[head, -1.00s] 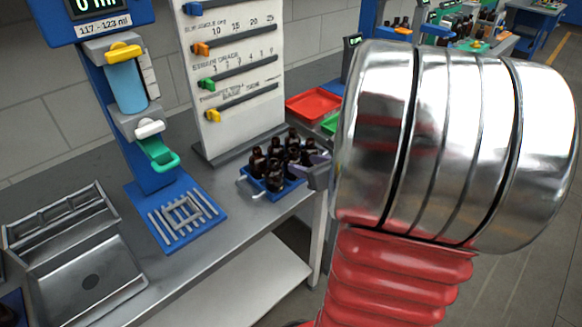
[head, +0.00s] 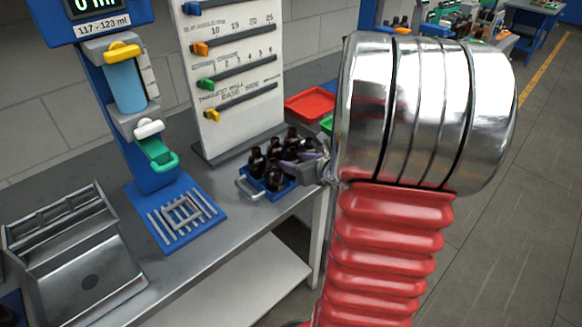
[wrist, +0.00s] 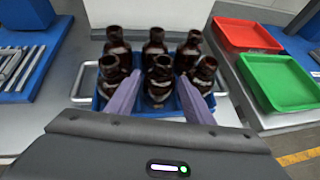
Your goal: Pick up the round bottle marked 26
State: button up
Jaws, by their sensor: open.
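Several dark amber bottles stand upright in a blue crate (wrist: 222,93) with grey handles, in two rows in the wrist view. The number 26 is not readable on any of them, so I cannot tell which bottle is the marked one. My gripper (wrist: 159,77) is open, its two purple fingers reaching over the crate's near side. The near middle bottle (wrist: 160,86) stands between the fingers, with no clear contact. A near left bottle (wrist: 111,76) and a near right bottle (wrist: 203,78) stand outside them. In the head view my gripper (head: 306,165) is at the crate's right side.
A red tray (wrist: 246,34) and a green tray (wrist: 278,82) lie right of the crate. A blue dispenser stand (head: 152,178) and a white slider board (head: 240,120) stand on the grey bench.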

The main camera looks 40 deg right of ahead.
jog(key=c, duration=0.7)
jog(key=shift+c, duration=0.2)
jog(key=shift+r, duration=0.1)
notch_tip(320, 180, up, 10)
dwell(0.4)
dwell(0.4)
